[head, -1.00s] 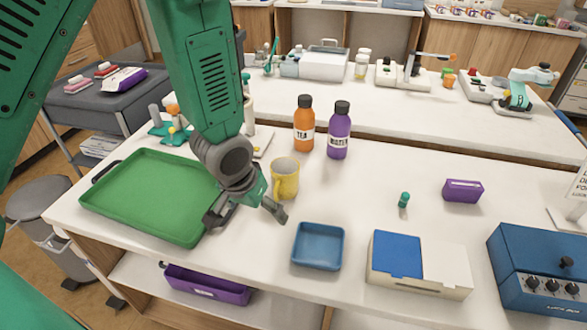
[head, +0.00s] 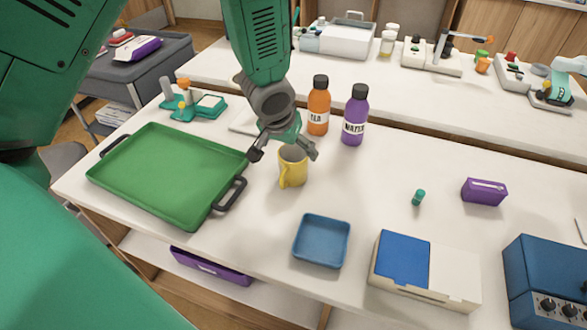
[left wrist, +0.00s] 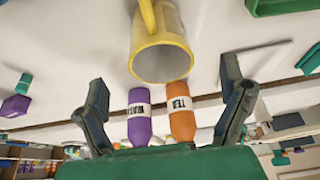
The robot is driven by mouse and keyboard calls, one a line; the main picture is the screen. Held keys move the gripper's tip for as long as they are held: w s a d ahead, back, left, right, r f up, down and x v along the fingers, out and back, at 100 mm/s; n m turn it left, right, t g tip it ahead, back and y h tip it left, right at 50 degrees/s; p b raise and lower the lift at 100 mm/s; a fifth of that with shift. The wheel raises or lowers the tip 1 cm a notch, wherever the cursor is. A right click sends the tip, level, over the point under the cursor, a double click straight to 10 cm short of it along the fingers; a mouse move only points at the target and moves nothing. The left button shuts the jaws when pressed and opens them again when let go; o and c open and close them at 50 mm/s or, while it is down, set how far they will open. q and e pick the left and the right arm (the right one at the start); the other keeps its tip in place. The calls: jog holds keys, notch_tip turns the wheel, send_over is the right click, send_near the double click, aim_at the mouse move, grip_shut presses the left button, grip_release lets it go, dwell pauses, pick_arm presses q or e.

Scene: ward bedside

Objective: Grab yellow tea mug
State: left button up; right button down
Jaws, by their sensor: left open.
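The yellow tea mug (head: 292,167) stands upright on the white table in the head view, its handle toward the front. My left gripper (head: 283,154) is open, its fingers spread at the mug's far side and partly above it. In the left wrist view the mug (left wrist: 160,50) shows its open rim between and beyond the two fingertips (left wrist: 165,90), and neither finger touches it there. The picture does not settle how high the fingers are over the table. My right gripper is not in view.
An orange tea bottle (head: 319,106) and a purple water bottle (head: 355,116) stand close behind the mug. A green tray (head: 165,175) lies to the left, a blue dish (head: 321,241) in front. A blue and white box (head: 455,275) is front right. Table right of the mug is fairly clear.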

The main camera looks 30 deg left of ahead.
aim_at(292, 156)
pick_arm(q)
jog(key=x, duration=0.5)
jog(key=shift+r, duration=0.15)
jog(key=c, duration=1.5)
jog(key=shift+o, duration=0.2)
